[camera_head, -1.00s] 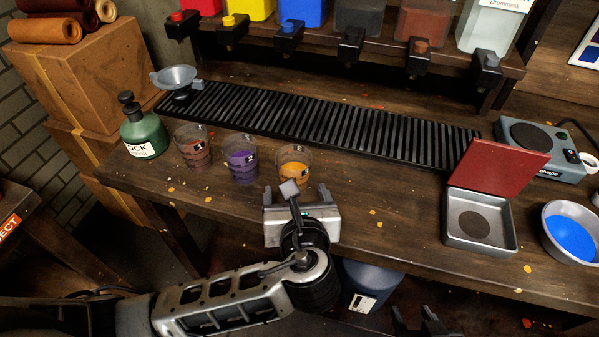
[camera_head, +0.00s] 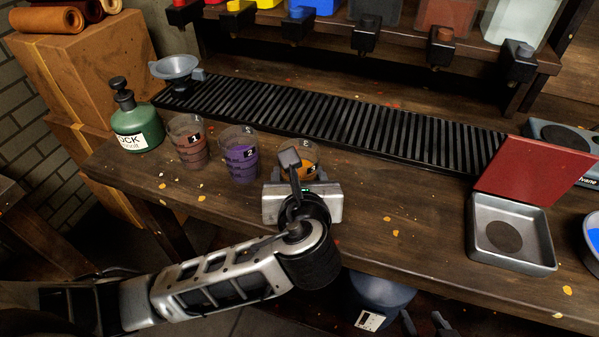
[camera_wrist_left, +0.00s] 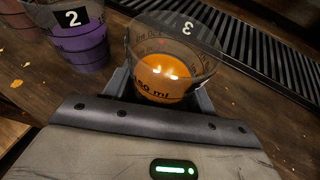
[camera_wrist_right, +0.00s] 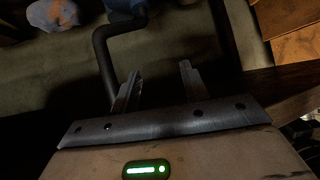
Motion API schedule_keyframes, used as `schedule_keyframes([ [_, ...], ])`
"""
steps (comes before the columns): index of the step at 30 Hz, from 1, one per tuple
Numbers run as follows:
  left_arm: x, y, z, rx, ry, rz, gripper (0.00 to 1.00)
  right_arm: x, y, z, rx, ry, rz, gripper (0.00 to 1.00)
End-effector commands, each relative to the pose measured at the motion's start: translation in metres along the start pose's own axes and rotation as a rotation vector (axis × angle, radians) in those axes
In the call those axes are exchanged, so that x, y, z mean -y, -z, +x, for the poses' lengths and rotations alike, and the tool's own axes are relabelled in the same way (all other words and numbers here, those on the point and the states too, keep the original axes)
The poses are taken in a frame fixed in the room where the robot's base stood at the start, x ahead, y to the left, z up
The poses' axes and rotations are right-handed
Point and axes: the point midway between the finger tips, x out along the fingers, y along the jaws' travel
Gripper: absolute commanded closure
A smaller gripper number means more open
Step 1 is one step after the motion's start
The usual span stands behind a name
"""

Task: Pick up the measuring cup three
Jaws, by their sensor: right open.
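Measuring cup three (camera_head: 308,155) is a clear cup with orange contents, upright on the wooden bench, partly hidden behind my left gripper (camera_head: 303,186). In the left wrist view the cup (camera_wrist_left: 165,75) stands between the two fingers, its 3 label on the far rim. The left fingers are spread on either side of it; whether they touch it I cannot tell. My right gripper (camera_head: 424,323) is open and empty, low at the bottom edge, away from the cup. It also shows in the right wrist view (camera_wrist_right: 158,82), over the floor.
Cup two (camera_head: 240,158), purple, stands just left of cup three, and a reddish cup (camera_head: 188,145) beyond it. A green bottle (camera_head: 137,128) is further left. A black slatted mat (camera_head: 330,118) lies behind. A grey tray with a red lid (camera_head: 512,262) sits right; bench between is clear.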

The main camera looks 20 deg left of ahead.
Motion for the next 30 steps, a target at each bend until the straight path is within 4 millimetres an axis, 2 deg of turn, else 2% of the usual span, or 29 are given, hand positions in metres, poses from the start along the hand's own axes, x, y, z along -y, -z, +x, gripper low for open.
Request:
schedule_keyframes([
  [1, 0.000, 0.000, 0.000, 0.000, 0.000, 0.000, 0.59, 0.000, 0.000, 0.000, -0.001, -0.001, 0.004, 0.55],
  [3, 0.000, 0.000, 0.000, 0.000, 0.000, 0.000, 0.73, 0.001, 0.000, 0.000, -0.001, -0.001, 0.006, 0.55],
  [17, 0.000, -0.003, -0.001, 0.001, 0.000, 0.000, 0.74, -0.001, -0.002, -0.001, 0.012, -0.005, 0.000, 0.55],
  [30, 0.001, -0.026, -0.011, 0.002, 0.003, 0.003, 0.74, -0.005, 0.015, -0.017, 0.043, -0.023, -0.053, 0.55],
])
